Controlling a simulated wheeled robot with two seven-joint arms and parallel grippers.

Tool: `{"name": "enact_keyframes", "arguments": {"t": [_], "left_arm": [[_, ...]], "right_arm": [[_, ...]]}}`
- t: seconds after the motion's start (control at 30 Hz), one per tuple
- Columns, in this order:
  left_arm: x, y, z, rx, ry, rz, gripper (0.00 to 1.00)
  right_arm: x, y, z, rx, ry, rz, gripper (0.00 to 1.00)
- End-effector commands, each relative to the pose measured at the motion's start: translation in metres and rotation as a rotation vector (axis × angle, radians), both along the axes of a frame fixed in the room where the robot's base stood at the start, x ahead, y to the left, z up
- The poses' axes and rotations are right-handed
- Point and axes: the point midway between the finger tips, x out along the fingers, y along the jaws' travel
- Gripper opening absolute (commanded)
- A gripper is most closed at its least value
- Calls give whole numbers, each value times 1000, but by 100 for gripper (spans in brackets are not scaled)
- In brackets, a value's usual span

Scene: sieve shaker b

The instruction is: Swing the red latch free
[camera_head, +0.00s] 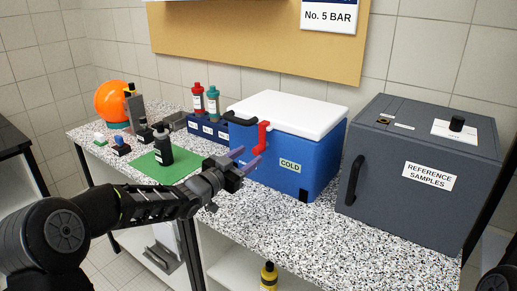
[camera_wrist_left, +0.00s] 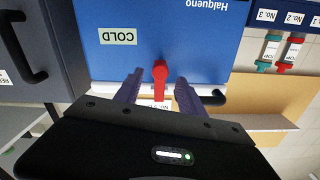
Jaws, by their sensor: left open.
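The blue cool box (camera_head: 300,160) has a white lid (camera_head: 290,112), a COLD label and a red latch (camera_head: 263,136) on its front. The latch hangs down from near the lid's edge. In the wrist view, which is upside down, the latch (camera_wrist_left: 160,80) shows between the two fingers of my left gripper (camera_wrist_left: 155,88). In the head view my left gripper (camera_head: 246,160) is open and empty just in front of the box, its fingertips a little below the latch. I cannot tell whether a finger touches it. My right gripper is not in view.
The grey reference samples box (camera_head: 420,175) stands to the right. A green mat (camera_head: 170,168) with a dark bottle (camera_head: 162,145), a blue rack (camera_head: 207,128) with red and teal bottles, and an orange globe (camera_head: 113,100) are left. Speckled counter is bare in front.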

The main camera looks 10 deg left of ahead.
Motion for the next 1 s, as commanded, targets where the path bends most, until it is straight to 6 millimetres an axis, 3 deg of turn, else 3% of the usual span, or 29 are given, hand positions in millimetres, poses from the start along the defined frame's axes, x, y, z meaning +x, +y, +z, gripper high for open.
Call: {"name": "enact_keyframes", "arguments": {"t": [0.33, 0.7, 1.0], "left_arm": [[47, -20, 1, -1, 1, -1, 47], [54, -22, 0, 0, 0, 0, 47], [54, -22, 0, 0, 0, 0, 23]], "right_arm": [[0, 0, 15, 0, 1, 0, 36], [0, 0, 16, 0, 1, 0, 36], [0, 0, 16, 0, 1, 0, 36]]}}
